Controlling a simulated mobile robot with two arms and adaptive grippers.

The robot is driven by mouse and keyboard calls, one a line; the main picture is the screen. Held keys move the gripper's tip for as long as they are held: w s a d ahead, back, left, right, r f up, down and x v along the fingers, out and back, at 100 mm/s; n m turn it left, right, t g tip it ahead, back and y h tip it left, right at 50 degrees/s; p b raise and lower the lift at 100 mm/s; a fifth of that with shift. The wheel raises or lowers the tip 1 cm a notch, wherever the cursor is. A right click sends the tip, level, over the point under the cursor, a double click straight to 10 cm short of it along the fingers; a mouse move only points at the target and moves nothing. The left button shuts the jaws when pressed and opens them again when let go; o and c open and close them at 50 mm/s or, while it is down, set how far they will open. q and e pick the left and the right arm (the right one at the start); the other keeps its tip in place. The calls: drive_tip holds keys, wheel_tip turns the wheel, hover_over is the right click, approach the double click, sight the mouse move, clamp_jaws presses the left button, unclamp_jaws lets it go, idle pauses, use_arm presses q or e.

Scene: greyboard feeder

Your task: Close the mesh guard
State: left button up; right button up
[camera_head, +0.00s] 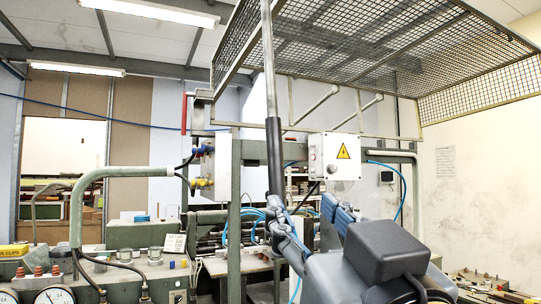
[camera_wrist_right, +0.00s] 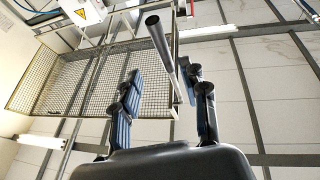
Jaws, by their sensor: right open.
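The mesh guard (camera_head: 400,45) is raised overhead, its framed wire panel spanning the upper right of the head view. It also shows in the wrist view (camera_wrist_right: 70,85). A long grey bar with a dark grip (camera_head: 273,150) hangs down from the guard's near left part. My right gripper (camera_head: 302,200) is open at the grip's lower end, pointing up. In the wrist view the bar (camera_wrist_right: 160,38) shows between the two parted fingers; I cannot tell whether either finger touches it. My left gripper is not in view.
A white electrical box (camera_head: 335,156) with a yellow warning sign sits on the green machine frame behind my gripper. A bent green pipe (camera_head: 78,200), gauges (camera_head: 55,295) and hoses stand at lower left.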

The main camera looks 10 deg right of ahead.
drive_tip(key=s+r, duration=0.1)
drive_tip(key=p, duration=0.7)
approach(278, 159)
drive_tip(key=x, duration=0.3)
drive_tip(key=p+x, duration=0.2)
drive_tip(key=x, duration=0.4)
drive_tip(key=shift+w+p, duration=0.3)
drive_tip(key=shift+p, duration=0.05)
drive_tip(key=shift+w+a+r, duration=0.15)
drive_tip(key=shift+w+r, duration=0.1)
drive_tip(key=shift+w, duration=0.4)
drive_tip(key=shift+c, duration=0.2)
clamp_jaws()
